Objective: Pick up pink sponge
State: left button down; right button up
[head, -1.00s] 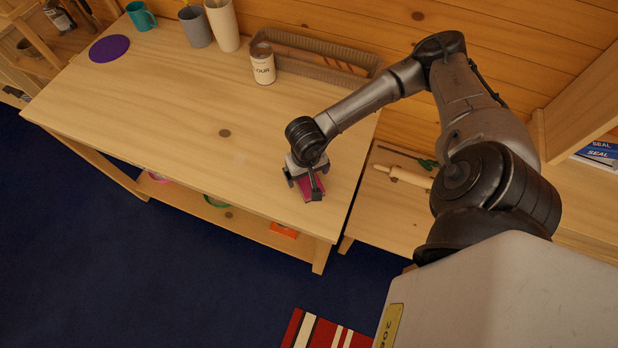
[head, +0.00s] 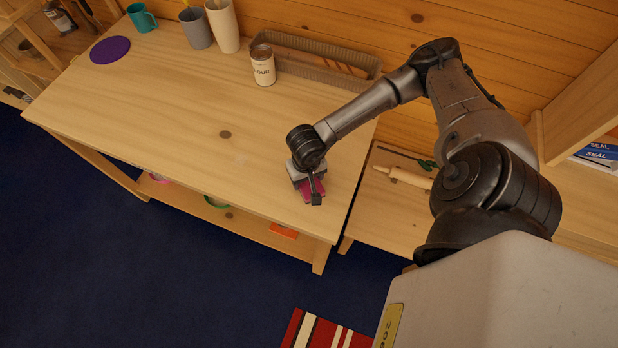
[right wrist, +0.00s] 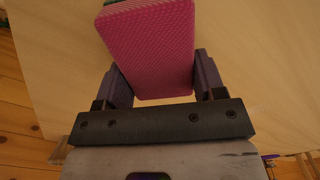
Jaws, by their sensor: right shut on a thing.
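The pink sponge (head: 313,187) is at the right end of the wooden table (head: 160,110), mostly hidden under my right gripper in the head view. In the right wrist view the sponge (right wrist: 152,50) is a pink textured block, with a darker layer at its top edge. My right gripper (right wrist: 160,78) has a finger on each side of the sponge and is shut on it. In the head view my right gripper (head: 312,196) points down at the tabletop. I cannot tell whether the sponge touches the table. My left gripper is not in view.
A flour can (head: 263,66) and a long tray (head: 315,55) stand at the table's back. Cups (head: 195,28) and a purple disc (head: 110,49) are farther left. A rolling pin (head: 405,178) lies on a lower surface to the right. The table's middle is clear.

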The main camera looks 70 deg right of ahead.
jog(key=shift+c, duration=0.7)
jog(key=shift+r, duration=0.1)
jog(key=shift+r+b, duration=0.3)
jog(key=shift+r, duration=0.2)
notch_tip(320, 180, up, 2)
jog(key=shift+r+b, duration=0.25)
jog(key=shift+b, duration=0.35)
jog(key=s+d+r+p, duration=0.2)
jog(key=s+d+r, duration=0.2)
jog(key=s+r, duration=0.3)
jog(key=s, duration=0.4)
jog(key=shift+r+p, duration=0.2)
jog(key=shift+p, duration=0.2)
